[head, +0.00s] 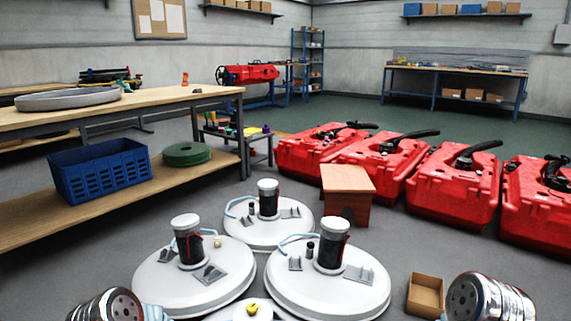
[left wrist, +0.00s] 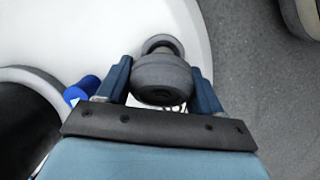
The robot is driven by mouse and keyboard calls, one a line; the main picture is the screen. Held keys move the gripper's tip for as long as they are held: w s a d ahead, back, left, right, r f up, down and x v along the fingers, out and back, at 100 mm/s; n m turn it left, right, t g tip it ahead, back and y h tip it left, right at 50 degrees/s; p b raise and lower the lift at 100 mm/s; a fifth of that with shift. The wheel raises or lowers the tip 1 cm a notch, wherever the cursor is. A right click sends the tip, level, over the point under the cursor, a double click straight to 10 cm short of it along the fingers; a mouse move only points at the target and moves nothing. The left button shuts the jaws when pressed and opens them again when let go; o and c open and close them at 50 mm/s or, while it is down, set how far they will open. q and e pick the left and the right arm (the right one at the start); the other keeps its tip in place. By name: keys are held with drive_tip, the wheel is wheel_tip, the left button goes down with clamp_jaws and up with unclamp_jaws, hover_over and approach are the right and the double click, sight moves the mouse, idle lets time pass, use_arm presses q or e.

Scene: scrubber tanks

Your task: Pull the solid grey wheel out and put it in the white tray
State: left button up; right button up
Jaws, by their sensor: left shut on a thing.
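A solid grey wheel (left wrist: 162,80) sits between the two blue fingers of my left gripper (left wrist: 165,92) in the left wrist view, and the gripper is shut on it. A smaller round grey part (left wrist: 162,44) shows just beyond the wheel, against a white rounded surface (left wrist: 75,35). I cannot tell whether the wheel is still joined to that part. I cannot make out the wheel or either gripper's fingers in the head view. A shallow pale grey oval tray (head: 68,99) lies on the workbench at the left; no clearly white tray shows.
Three white round tank lids with dark columns stand ahead, one at the left (head: 193,283). A brown stool (head: 346,183), an open cardboard box (head: 425,294) and several red tanks (head: 455,185) stand to the right. A blue crate (head: 100,168) sits on the bench's lower shelf.

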use_arm(q)
drive_tip(key=shift+r+p, duration=0.65)
drive_tip(key=shift+r, duration=0.45)
idle(0.4)
drive_tip(key=shift+r+p, duration=1.55)
drive_tip(key=shift+r, duration=0.85)
